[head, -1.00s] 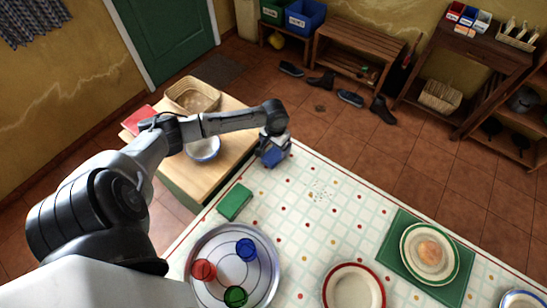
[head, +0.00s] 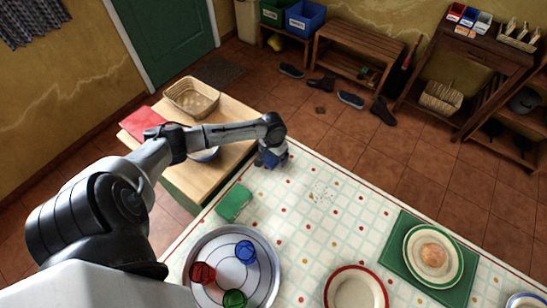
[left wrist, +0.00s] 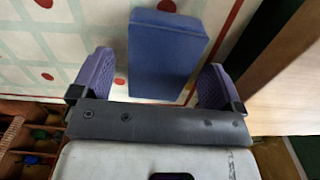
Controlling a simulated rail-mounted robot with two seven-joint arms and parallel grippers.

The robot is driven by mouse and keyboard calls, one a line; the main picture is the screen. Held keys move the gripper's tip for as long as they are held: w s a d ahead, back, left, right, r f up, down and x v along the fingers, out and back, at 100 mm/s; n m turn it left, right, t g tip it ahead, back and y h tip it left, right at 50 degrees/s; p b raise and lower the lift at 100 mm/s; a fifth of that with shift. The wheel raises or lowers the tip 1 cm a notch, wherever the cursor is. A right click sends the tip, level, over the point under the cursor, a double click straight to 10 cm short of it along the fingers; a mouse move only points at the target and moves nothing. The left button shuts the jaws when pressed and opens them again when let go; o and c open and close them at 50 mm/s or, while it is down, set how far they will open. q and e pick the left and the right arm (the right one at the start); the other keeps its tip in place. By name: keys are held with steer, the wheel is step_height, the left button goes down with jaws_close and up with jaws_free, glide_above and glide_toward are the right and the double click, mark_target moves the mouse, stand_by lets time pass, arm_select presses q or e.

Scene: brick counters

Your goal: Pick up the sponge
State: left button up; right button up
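A blue sponge-like block (left wrist: 165,55) lies on the checked tablecloth near the counter edge. In the left wrist view it is between the two purple fingers of my left gripper (left wrist: 158,72). The fingers are apart, with a clear gap on the left side and a smaller one on the right. In the head view my left gripper (head: 270,157) is low at the far-left corner of the cloth and largely hides the block. A green block (head: 234,202) lies nearer on the same cloth, apart from the gripper. My right gripper is not in view.
A round tray (head: 211,277) with red, blue and green cups stands at the near left. A wooden counter (head: 228,165) with a basket (head: 192,97) and a partly hidden bowl adjoins the cloth. Plates stand at the right.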

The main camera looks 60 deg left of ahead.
arm_select(q)
steer(key=c, duration=1)
steer(key=shift+o, duration=0.2)
steer(key=shift+r, duration=0.15)
steer(key=shift+r, duration=0.25)
step_height(320, 180, up, 4)
steer(key=shift+f+p, duration=0.1)
steer(key=shift+p, duration=0.65)
steer(key=w+d+r, duration=0.2)
steer(key=d+r, duration=0.1)
steer(key=d, duration=0.2)
steer(key=w+d+r+p, duration=0.1)
steer(key=w+d+r, duration=0.1)
steer(key=d, duration=0.3)
steer(key=shift+w+d+r+p, duration=0.3)
steer(key=shift+d+r, duration=0.1)
steer(key=shift+r, duration=0.3)
